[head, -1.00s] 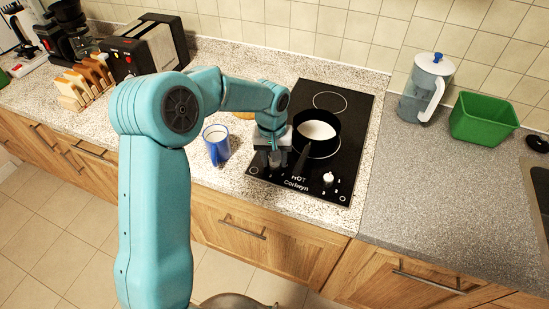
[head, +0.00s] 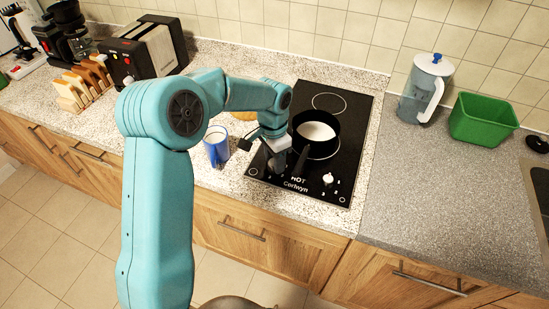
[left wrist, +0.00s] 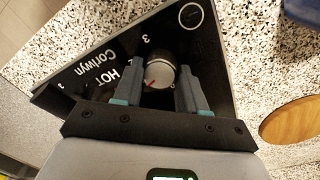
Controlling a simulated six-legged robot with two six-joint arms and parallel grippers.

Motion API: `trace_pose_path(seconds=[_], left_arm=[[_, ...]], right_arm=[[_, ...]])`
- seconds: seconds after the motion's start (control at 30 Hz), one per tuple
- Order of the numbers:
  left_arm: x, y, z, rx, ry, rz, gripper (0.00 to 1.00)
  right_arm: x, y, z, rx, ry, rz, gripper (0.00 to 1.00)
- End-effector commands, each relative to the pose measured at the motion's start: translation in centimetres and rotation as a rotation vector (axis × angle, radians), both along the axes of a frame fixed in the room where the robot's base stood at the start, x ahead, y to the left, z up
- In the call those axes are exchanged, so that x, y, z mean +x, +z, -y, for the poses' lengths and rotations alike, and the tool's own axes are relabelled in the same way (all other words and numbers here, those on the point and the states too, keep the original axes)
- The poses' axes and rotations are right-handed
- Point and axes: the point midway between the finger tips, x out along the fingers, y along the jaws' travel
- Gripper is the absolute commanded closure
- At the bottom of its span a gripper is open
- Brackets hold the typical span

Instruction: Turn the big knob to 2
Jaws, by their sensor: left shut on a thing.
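The black hob (head: 357,118) lies on the counter with "HOT Corlwyn" printed near its front edge. In the left wrist view the big knob (left wrist: 160,74) is silvery grey with a red pointer mark. A printed "3" stands beside it. My left gripper (left wrist: 158,92) has one finger on each side of the knob and is shut on it. In the head view my left gripper (head: 277,168) reaches down to the hob's front left and hides the knob. A smaller white knob (head: 328,180) stands to its right. My right gripper is out of view.
A black pan (head: 330,148) with white contents stands on the hob close to my gripper, its handle pointing forward. A blue mug (head: 217,152) stands left of the hob.

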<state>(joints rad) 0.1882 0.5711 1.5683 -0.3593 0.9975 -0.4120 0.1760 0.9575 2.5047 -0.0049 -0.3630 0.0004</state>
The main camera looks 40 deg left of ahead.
Motion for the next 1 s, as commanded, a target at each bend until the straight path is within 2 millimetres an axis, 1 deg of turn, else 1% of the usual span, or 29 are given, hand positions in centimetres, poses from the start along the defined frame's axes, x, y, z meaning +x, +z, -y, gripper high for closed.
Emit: trace_pose_path(seconds=[0.6, 0.8, 1.0], left_arm=[[0.04, 0.14, 0.12, 0.0, -0.564, 0.002, 0.89], [0.04, 0.13, 0.15, 0.0, -0.701, 0.002, 0.89], [0.03, 0.12, 0.15, 0.001, -0.79, 0.002, 0.89]], right_arm=[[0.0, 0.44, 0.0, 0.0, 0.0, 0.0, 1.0], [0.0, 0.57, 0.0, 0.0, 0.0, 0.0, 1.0], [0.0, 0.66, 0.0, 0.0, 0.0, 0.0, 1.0]])
